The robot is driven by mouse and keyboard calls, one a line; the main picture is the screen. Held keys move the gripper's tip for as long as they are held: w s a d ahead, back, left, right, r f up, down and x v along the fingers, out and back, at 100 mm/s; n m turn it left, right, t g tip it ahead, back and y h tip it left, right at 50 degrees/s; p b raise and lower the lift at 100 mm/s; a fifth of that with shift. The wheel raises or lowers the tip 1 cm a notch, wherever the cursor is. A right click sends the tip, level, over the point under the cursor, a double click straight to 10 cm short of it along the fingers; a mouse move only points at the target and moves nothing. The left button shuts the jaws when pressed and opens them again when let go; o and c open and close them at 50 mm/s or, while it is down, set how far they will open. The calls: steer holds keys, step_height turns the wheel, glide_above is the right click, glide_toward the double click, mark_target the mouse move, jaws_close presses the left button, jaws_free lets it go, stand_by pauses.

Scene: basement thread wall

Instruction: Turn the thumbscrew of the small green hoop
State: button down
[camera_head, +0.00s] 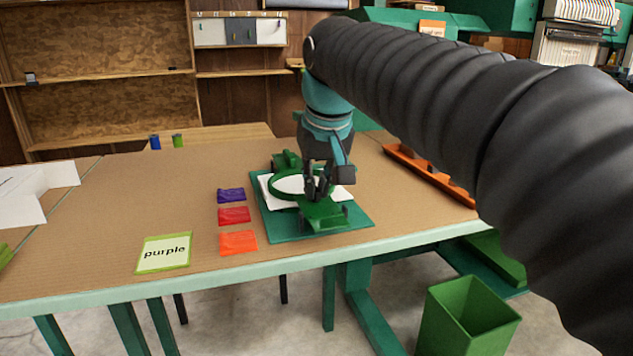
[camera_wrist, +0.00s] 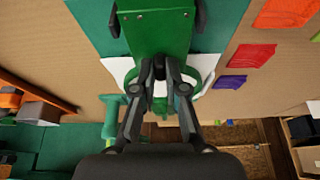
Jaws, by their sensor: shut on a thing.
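The small green hoop (camera_head: 273,184) lies with white cloth (camera_head: 342,194) inside and under it, on a teal mat (camera_head: 355,222) on the table. A green block (camera_head: 323,213) stands at the hoop's near side. In the wrist view the block (camera_wrist: 158,30) fills the top middle, and the hoop's rim (camera_wrist: 205,82) shows partly behind my fingers. My gripper (camera_head: 318,190) points down at the hoop's near edge, by the block. In the wrist view its fingertips (camera_wrist: 167,70) are closed together on the thumbscrew, which they hide almost wholly.
An orange tray (camera_head: 430,174) lies at the right table edge. A green bin (camera_head: 467,318) stands on the floor. The table's left middle is mostly clear.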

steer(key=c, duration=1.2)
jaws_free()
steer(key=v, duration=1.2)
steer(key=s+d+f+m, duration=0.1)
steer(key=s+d+f, duration=0.3)
steer(key=f, duration=0.6)
steer(key=s+d+f+m+t, duration=0.1)
steer(key=s+d+f, duration=0.3)
steer(key=f, duration=0.7)
steer(key=s+d+f+m+h, duration=0.1)
steer(key=s+d+f, duration=0.4)
steer(key=s+f, duration=0.3)
step_height(320, 180, down, 3)
steer(key=shift+r, duration=0.2)
